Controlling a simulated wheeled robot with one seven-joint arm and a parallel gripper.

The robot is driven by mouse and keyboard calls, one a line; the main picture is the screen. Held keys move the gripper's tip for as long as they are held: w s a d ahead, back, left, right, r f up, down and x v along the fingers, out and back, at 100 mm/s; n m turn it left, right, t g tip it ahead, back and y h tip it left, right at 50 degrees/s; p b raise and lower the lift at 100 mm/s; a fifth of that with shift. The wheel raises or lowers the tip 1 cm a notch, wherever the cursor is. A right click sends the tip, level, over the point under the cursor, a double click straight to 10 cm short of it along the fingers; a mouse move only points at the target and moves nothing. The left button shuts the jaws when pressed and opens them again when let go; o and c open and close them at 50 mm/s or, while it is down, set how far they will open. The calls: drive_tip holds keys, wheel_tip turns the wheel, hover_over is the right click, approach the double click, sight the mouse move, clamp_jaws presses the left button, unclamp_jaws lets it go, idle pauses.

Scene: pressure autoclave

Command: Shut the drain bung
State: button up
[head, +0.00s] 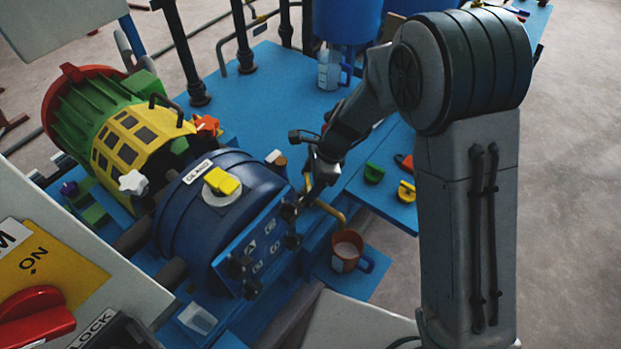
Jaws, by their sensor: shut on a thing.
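My gripper (316,185) is at the right end of the blue housing (215,200), fingers pointing down and left. It is shut on a small part there, which I take to be the drain bung; the fingers and wrist hide most of it, and I cannot tell how far it is turned or seated. A bent brass-coloured drain pipe (332,211) comes out just right of the fingers. Below it an orange-brown cup (347,250) with a blue handle stands on a blue ledge.
The housing carries a yellow cap (222,181) and a front panel with dark knobs (252,262). A green and yellow finned motor (125,140) lies behind left. Small padlock-like pieces (374,173) lie on the blue deck at right. A red switch (36,316) is at lower left.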

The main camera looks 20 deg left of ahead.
drive_tip(key=m+p, duration=0.1)
drive_tip(key=m, duration=0.1)
drive_tip(key=m+t, duration=0.1)
drive_tip(key=m, duration=0.1)
drive_tip(key=shift+s+r+t+p, duration=0.1)
drive_tip(key=shift+s+t+p, duration=0.05)
drive_tip(key=shift+t+p, duration=0.2)
drive_tip(key=shift+s+m+t+p, duration=0.1)
drive_tip(key=shift+m+t+p, duration=0.65)
drive_tip(key=shift+m, duration=1.65)
drive_tip(key=o, duration=1)
drive_tip(key=shift+s+d+p+v, duration=0.1)
drive_tip(key=shift+p+v, duration=1.35)
drive_tip(key=shift+v, duration=1.95)
drive_tip(key=shift+s+d+p+v, duration=0.1)
drive_tip(key=shift+p+v, duration=1.35)
drive_tip(key=shift+v, duration=2)
